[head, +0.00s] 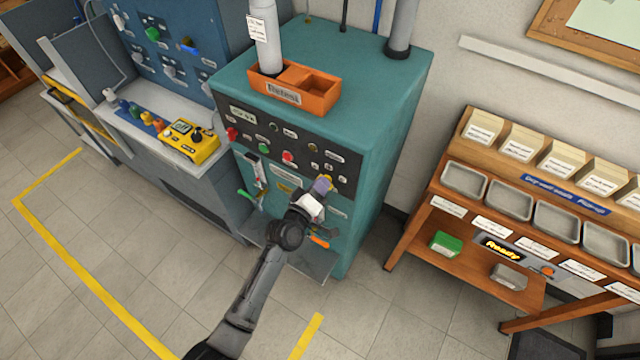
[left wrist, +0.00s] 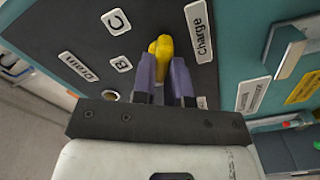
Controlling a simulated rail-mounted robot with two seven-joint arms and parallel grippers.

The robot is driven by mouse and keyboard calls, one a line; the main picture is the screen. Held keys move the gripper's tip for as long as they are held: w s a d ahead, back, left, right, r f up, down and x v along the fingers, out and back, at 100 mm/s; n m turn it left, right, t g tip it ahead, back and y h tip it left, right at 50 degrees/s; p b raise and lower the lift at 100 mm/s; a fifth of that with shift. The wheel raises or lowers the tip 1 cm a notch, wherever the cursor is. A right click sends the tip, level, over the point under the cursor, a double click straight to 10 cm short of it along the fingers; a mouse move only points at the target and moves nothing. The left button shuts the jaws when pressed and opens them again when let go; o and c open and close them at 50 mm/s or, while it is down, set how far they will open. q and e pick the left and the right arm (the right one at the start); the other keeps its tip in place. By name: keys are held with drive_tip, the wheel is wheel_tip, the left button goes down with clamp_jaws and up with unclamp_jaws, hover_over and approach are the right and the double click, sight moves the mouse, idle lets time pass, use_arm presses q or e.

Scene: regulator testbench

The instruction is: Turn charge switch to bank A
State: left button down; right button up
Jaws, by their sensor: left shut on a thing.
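The charge switch is a yellow knob (left wrist: 160,50) on the dark front panel of the teal cabinet, beside the "Charge" label (left wrist: 199,32). A little yellow of it shows in the head view (head: 328,178) above my gripper. My left gripper (head: 322,186) is at the panel's lower right. In the left wrist view its two purple-grey fingers (left wrist: 163,80) are shut on the knob, one on each side. The "C" label (left wrist: 116,22) and "B" label (left wrist: 122,64) show left of the knob. No "A" label is readable; my fingers and gripper body hide part of the panel. My right gripper is not in view.
The panel (head: 270,146) also has red and green buttons left of my gripper. An orange tray (head: 317,104) sits on the cabinet. A yellow device (head: 190,142) is on the bench at left. A wooden rack (head: 455,150) stands at right, with floor between.

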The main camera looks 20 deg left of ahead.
use_arm(q)
drive_tip(key=shift+n, duration=0.4)
drive_tip(key=c, duration=1.1)
unclamp_jaws()
drive_tip(key=shift+c, duration=0.2)
drive_tip(key=s+a, duration=0.2)
drive_tip(key=s, duration=1.1)
drive_tip(key=shift+s+a+b, duration=0.15)
drive_tip(key=shift+s+b, duration=0.15)
drive_tip(key=shift+s, duration=0.05)
